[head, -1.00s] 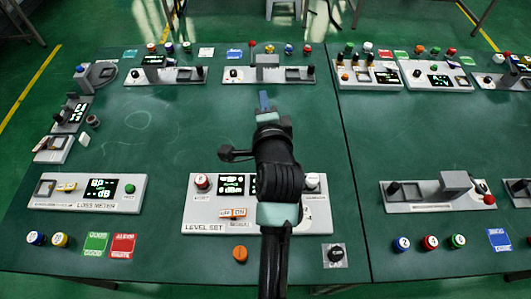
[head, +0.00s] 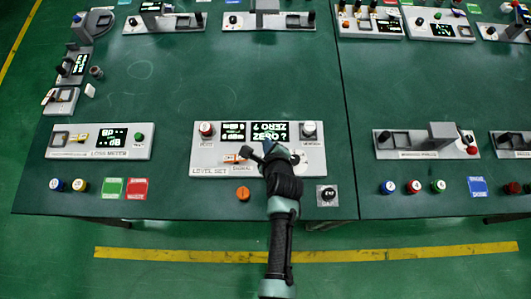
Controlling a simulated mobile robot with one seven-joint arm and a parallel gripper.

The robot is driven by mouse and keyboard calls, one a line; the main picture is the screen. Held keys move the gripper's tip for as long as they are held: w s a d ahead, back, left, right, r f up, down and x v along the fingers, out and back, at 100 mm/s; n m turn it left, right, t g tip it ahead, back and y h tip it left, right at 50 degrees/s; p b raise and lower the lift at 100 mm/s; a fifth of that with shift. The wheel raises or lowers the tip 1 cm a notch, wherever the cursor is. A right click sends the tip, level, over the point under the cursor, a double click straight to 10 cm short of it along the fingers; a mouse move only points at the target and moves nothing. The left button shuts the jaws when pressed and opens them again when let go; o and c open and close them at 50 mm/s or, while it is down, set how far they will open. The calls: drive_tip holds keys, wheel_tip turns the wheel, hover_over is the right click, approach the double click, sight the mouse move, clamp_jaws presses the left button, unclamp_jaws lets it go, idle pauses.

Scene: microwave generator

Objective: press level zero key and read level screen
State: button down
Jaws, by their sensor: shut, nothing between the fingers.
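The grey LEVEL SET panel (head: 208,158) stands near the front edge of the table. Its right level screen (head: 270,134) is lit and shows "ZERO ?", with a mirrored line above. Its left screen (head: 233,131) is lit with small text. My gripper (head: 273,150) is shut and empty, over the panel just below the right screen. It hides part of the panel's lower middle. I cannot tell which key is the zero key or whether my fingertips touch it.
An orange knob (head: 243,193) and a black knob on a plate (head: 328,195) are in front of the panel. The LOSS METER (head: 130,151) is to the left. Another device (head: 405,151) is to the right. Table behind the panel is clear.

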wheel_tip(320, 180, down, 8)
drive_tip(key=b, duration=0.7)
drive_tip(key=shift+r, duration=0.2)
drive_tip(key=shift+f+b, duration=0.55)
drive_tip(key=shift+b, duration=0.05)
drive_tip(key=shift+f, duration=0.1)
idle(0.9)
drive_tip(key=shift+f, duration=0.3)
drive_tip(key=shift+f+b, duration=0.55)
drive_tip(key=shift+f, duration=0.05)
idle(0.9)
drive_tip(key=shift+r, duration=0.2)
drive_tip(key=shift+r+p, duration=0.8)
drive_tip(key=shift+p, duration=0.25)
drive_tip(key=shift+r, duration=0.1)
